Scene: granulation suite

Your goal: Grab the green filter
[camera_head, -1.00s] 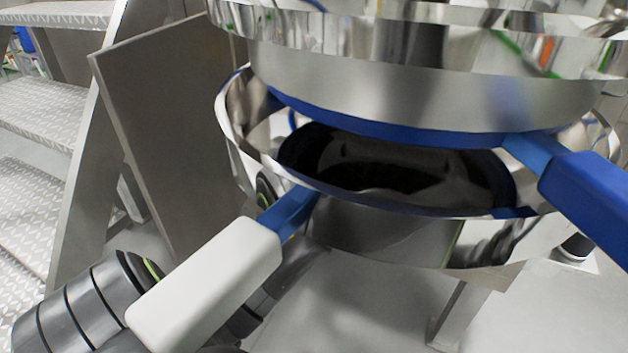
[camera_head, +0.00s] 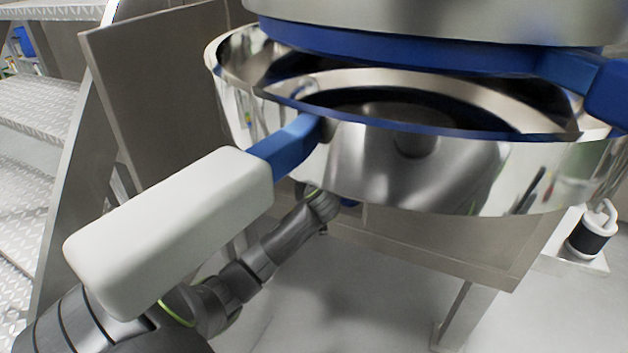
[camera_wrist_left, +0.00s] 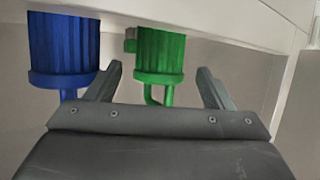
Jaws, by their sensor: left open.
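In the left wrist view the green filter (camera_wrist_left: 162,54) is a ribbed green cylinder with a bent green pipe below it. It hangs under a pale panel, just right of a matching blue filter (camera_wrist_left: 62,45). My left gripper (camera_wrist_left: 159,71) is open and empty. Its fingers point toward the green filter, which shows between them; I see no contact. In the head view my left arm reaches under the steel vessel, and its gripper is hidden behind it. The green filter cannot be seen there. My right gripper is in neither view.
In the head view a large polished steel vessel (camera_head: 420,165) fills the upper right. A white handle (camera_head: 165,225) sticks out left over my arm, and a blue handle (camera_head: 607,90) sits at right. Metal steps (camera_head: 35,155) stand at far left.

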